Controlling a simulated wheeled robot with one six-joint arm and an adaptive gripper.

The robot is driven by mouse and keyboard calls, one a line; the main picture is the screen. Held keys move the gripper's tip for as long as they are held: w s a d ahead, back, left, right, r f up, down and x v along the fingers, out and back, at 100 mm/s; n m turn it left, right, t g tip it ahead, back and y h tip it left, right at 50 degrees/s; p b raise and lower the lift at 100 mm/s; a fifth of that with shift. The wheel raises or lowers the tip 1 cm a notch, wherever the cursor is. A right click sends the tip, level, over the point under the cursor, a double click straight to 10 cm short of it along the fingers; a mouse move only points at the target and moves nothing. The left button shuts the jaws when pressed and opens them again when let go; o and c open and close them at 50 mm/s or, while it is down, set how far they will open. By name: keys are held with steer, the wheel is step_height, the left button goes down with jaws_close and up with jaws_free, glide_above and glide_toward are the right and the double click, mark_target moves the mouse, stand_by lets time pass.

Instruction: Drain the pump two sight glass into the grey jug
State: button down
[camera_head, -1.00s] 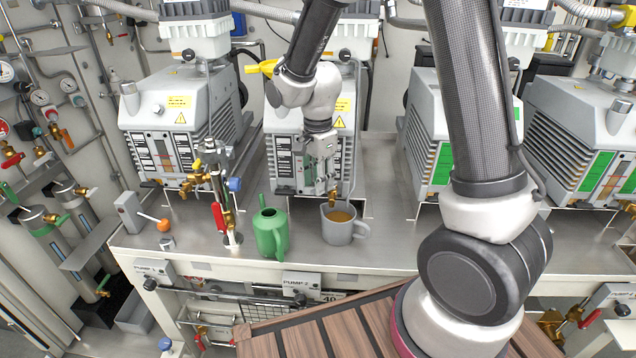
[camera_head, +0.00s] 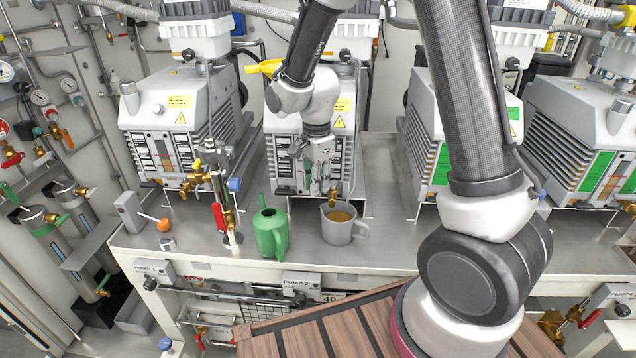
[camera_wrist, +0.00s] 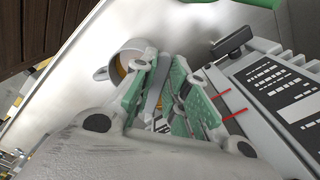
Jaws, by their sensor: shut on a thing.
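The grey jug (camera_head: 335,233) stands upright on the bench below the front of pump two (camera_head: 345,125), with amber-brown liquid inside. A brass drain spout (camera_head: 333,196) hangs over its mouth. My gripper (camera_head: 312,172) is at the lower front of pump two, above the jug. In the wrist view its green-padded fingers (camera_wrist: 163,98) are closed around a slim grey piece, which looks like the drain valve lever (camera_wrist: 154,92). The jug (camera_wrist: 122,58) shows partly behind the fingers there. The sight glass is largely hidden by my gripper, so its level cannot be told.
A green jug (camera_head: 270,235) stands left of the grey one. Left of it are a brass valve stand with a red handle (camera_head: 219,215) and an orange-knobbed lever (camera_head: 162,225). Other pumps stand on both sides. The bench (camera_head: 385,245) right of the jug is clear.

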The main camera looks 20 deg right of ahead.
steer(key=shift+w+m, duration=0.35)
steer(key=shift+m, duration=0.45)
steer(key=c, duration=1.4)
jaws_free()
step_height(320, 180, up, 12)
steer(key=shift+c, duration=0.5)
